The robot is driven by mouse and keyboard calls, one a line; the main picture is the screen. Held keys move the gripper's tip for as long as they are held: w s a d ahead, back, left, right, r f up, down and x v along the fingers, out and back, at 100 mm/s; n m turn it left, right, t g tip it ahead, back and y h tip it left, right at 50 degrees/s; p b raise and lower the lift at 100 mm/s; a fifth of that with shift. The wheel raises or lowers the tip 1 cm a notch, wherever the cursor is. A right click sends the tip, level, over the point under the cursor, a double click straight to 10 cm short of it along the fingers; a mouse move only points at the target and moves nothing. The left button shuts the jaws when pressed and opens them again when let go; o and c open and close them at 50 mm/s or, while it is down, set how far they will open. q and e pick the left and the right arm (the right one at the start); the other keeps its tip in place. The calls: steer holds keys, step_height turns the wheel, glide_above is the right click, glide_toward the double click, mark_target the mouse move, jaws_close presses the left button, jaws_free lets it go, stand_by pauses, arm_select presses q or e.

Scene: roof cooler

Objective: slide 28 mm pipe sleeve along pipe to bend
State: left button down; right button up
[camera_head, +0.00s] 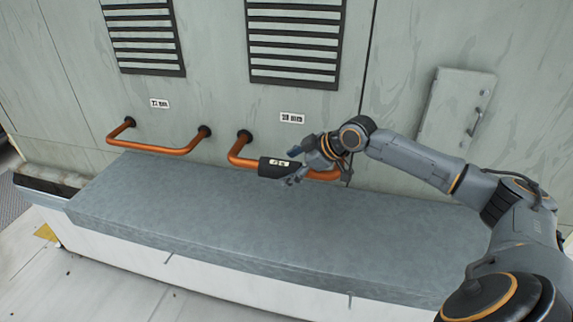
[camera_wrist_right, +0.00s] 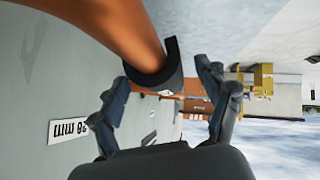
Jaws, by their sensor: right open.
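The black 28 mm sleeve (camera_head: 268,168), with a small pale label, sits around the orange 28 mm pipe (camera_head: 325,175). The pipe's left bend (camera_head: 234,157) is a short way left of the sleeve, with bare pipe between. My right gripper (camera_head: 293,166) is open at the sleeve's right end. In the right wrist view, the dark sleeve (camera_wrist_right: 168,76) shows end-on around the pipe (camera_wrist_right: 110,28), between the spread fingers of my right gripper (camera_wrist_right: 170,90). I cannot tell whether a finger touches it. My left gripper is not in view.
A second bare orange pipe (camera_head: 160,150) stands to the left under a "22 mm" label (camera_head: 160,103). A "28 mm" label (camera_head: 292,118) is on the wall above. The grey ledge (camera_head: 210,200) below the pipes is clear. A wall box (camera_head: 455,108) stands behind my right arm.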

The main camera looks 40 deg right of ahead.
steer(key=shift+x, duration=0.85)
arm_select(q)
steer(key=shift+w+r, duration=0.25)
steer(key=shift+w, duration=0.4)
arm_select(e)
steer(key=c, duration=1.2)
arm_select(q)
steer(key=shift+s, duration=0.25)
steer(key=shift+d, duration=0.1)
